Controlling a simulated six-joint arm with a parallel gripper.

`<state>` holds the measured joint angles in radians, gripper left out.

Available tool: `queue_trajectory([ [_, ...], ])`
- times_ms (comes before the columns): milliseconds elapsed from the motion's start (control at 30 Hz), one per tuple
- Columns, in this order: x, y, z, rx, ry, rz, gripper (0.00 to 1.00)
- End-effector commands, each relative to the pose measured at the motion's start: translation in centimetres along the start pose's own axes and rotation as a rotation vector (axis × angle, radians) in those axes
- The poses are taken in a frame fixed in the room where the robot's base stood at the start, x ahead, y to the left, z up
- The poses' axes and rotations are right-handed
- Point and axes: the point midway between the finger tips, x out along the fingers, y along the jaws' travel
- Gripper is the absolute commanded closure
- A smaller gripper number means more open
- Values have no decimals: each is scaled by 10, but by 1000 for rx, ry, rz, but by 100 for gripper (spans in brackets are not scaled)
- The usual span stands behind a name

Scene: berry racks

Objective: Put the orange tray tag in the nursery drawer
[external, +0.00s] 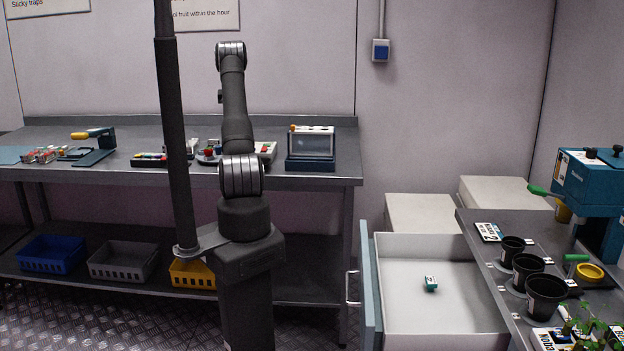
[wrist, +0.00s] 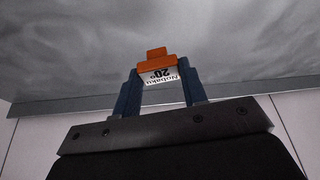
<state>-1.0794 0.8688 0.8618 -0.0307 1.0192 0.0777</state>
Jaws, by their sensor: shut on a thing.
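In the wrist view, my gripper (wrist: 160,84) has its two blue fingers shut on the orange tray tag (wrist: 155,63). The tag has an orange top and a white label printed "Nobaku 20", upside down in this view. In the external view, my arm hides the gripper and I cannot make out the held tag. An open drawer (external: 400,312) with a pale inside and a blue-grey front stands at the lower right. A small green and white tag (external: 431,283) lies in it.
A steel bench (external: 330,173) with several tools stands along the back wall, with blue, grey and yellow crates (external: 52,255) on its lower shelf. Right of the drawer, a counter holds black pots (external: 545,297) and a teal machine (external: 590,185). Most of the drawer floor is clear.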

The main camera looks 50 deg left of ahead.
Motion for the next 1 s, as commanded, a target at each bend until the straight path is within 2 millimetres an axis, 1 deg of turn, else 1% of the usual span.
queue_trajectory([
  [133, -6, 9, 1, 1, 0, 0, 82],
  [333, -8, 10, 1, 0, 0, -1, 82],
  [433, -14, 10, -2, 0, 2, -1, 82],
  [467, -17, 10, -3, 0, 2, -1, 82],
  [700, -58, 10, -20, 0, 5, -1, 82],
  [767, -55, 25, -16, 30, -1, 12, 82],
  [867, -57, 46, -13, 74, 0, 30, 82],
  [1000, -60, 81, -6, 150, -1, 62, 82],
])
